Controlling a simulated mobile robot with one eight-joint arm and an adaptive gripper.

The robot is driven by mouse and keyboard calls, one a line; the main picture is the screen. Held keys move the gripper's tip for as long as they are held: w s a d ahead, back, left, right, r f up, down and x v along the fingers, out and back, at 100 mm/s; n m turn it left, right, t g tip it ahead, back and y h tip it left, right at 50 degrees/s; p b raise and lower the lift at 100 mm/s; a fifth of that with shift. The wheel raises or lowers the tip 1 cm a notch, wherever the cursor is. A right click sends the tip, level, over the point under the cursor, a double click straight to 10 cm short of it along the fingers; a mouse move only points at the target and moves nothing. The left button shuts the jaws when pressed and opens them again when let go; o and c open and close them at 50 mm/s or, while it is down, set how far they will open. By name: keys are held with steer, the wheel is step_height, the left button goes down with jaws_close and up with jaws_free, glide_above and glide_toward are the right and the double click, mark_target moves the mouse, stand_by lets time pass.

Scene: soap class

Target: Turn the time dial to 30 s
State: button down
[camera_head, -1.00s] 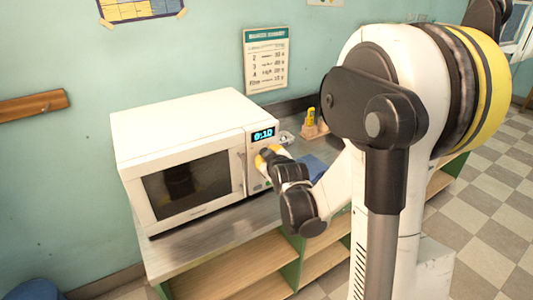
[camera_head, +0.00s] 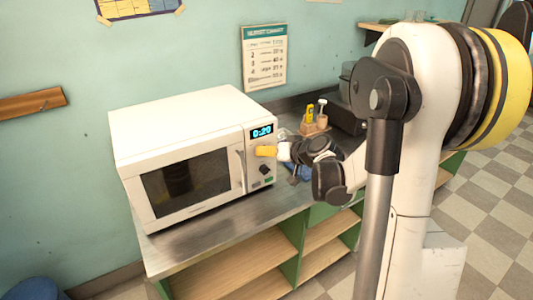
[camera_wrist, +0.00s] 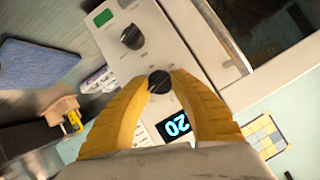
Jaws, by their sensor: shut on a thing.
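The white microwave (camera_head: 185,115) stands on a metal-topped counter with its door closed. Its lit display (camera_head: 262,131) reads 0:20; in the wrist view the digits 20 show on the display (camera_wrist: 174,126). The black time dial (camera_wrist: 159,81) lies just by the display, between my yellow fingertips. My gripper (camera_head: 264,151) is shut on this dial from the right, and the fingers hide the dial in the head view. A second black dial (camera_head: 264,170) sits lower on the panel, apart from my fingers; it also shows in the wrist view (camera_wrist: 132,37).
The door handle (camera_head: 240,171) is left of the panel. A blue cloth (camera_wrist: 38,65) lies on the counter near the microwave. A wooden holder with small bottles (camera_head: 313,128) stands behind my gripper. A chart (camera_head: 265,60) hangs on the wall. Open shelves are below.

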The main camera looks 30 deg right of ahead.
steer(key=shift+m+y, duration=0.6)
stand_by(0.3)
steer(key=c, duration=1.1)
jaws_free()
steer(key=shift+f, duration=0.1)
steer(key=shift+o, duration=0.2)
steer(key=v, duration=1.2)
